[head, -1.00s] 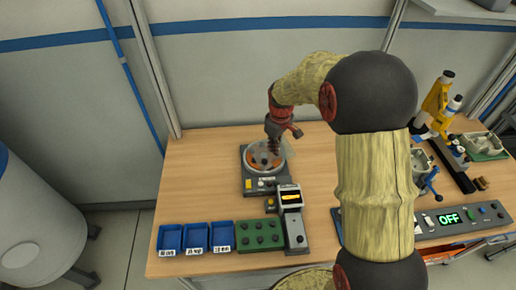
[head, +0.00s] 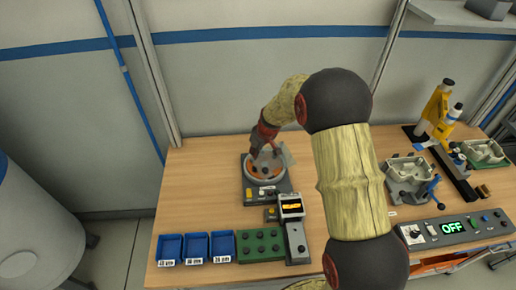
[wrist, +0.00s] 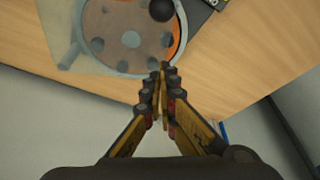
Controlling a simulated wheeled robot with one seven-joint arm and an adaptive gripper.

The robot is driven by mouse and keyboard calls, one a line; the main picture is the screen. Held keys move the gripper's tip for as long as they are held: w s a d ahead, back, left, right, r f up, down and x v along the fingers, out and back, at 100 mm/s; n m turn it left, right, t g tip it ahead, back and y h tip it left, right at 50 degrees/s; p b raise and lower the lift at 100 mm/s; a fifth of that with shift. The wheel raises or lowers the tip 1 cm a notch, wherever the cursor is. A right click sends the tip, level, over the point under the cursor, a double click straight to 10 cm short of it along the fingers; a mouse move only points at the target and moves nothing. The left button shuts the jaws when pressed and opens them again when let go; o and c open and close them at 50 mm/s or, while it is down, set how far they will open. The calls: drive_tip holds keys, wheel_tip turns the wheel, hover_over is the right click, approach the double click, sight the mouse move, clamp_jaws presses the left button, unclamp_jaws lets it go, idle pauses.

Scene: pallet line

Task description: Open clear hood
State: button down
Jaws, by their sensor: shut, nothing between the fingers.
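The clear hood (head: 287,156) shows as a faint translucent panel at the back right of a round grey device with an orange and grey disc (head: 264,168). It looks tilted up, but its exact angle is hard to tell. In the wrist view the hood (wrist: 72,38) is a pale see-through sheet beside the round ring, partly overlapping it. My gripper (head: 258,153) is over the device's back left edge in the head view. In the wrist view its fingers (wrist: 162,72) are together and empty, close to the ring's rim. Whether they touch the hood or rim is unclear.
Blue bins (head: 196,247), a green block with knobs (head: 260,244) and a grey unit with a display (head: 294,226) stand in front. A control panel reading OFF (head: 452,228) and a yellow-and-black stand (head: 438,112) are at right. The tabletop left of the device is clear.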

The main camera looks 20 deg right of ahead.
sight(261, 169)
drive_tip(key=shift+s+d+f, duration=0.2)
drive_tip(key=shift+s+d, duration=0.05)
drive_tip(key=shift+s, duration=0.35)
drive_tip(key=shift+s+d+f, duration=0.15)
drive_tip(key=shift+s+d, duration=0.05)
drive_tip(key=shift+s, duration=0.35)
drive_tip(key=shift+s+d+f, duration=0.2)
drive_tip(key=shift+s+d, duration=0.05)
drive_tip(key=shift+s, duration=0.35)
drive_tip(key=shift+s+d, duration=0.1)
